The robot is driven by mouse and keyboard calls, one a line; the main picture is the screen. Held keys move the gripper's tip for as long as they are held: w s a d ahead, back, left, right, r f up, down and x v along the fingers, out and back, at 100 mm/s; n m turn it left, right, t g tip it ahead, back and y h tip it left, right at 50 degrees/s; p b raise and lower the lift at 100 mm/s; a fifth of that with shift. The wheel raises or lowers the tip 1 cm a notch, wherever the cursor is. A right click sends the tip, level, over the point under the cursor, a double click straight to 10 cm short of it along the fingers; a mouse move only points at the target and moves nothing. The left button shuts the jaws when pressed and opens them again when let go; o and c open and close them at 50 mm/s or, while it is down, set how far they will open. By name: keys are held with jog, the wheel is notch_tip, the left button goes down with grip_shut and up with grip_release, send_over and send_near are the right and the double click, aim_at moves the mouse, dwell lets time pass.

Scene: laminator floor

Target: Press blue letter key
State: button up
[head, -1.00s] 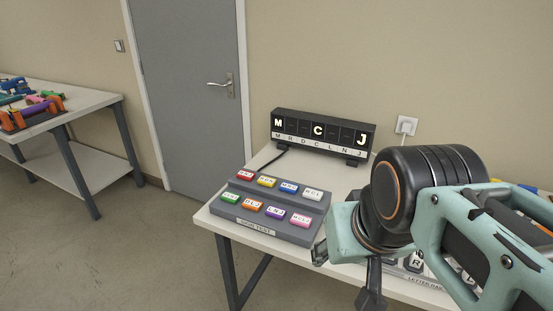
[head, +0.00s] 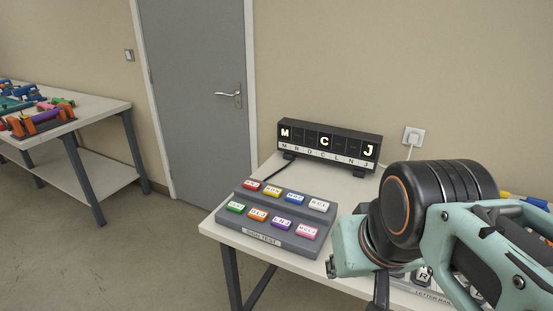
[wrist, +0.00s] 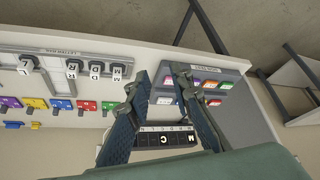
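The blue letter key (head: 294,199) is in the back row of the grey SIGN TEST console (head: 232,219), between the yellow key (head: 273,192) and the white key (head: 319,205). The small print on it is not readable. The console stands on the table, left of my arm in the head view; it also shows in the wrist view (wrist: 237,66). My gripper (wrist: 160,80) is open and empty, its two fingers apart. It is to the right of the console in the head view, not touching the blue key. The fingertips are mostly hidden there.
A black letter display (head: 330,145) showing M, C and J stands behind the console. A letter rail (wrist: 60,62) with several letter tiles lies beside my gripper. Coloured items (wrist: 88,106) lie beyond it. A second table (head: 95,112) holds tools at left.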

grip_shut()
dwell(1.1)
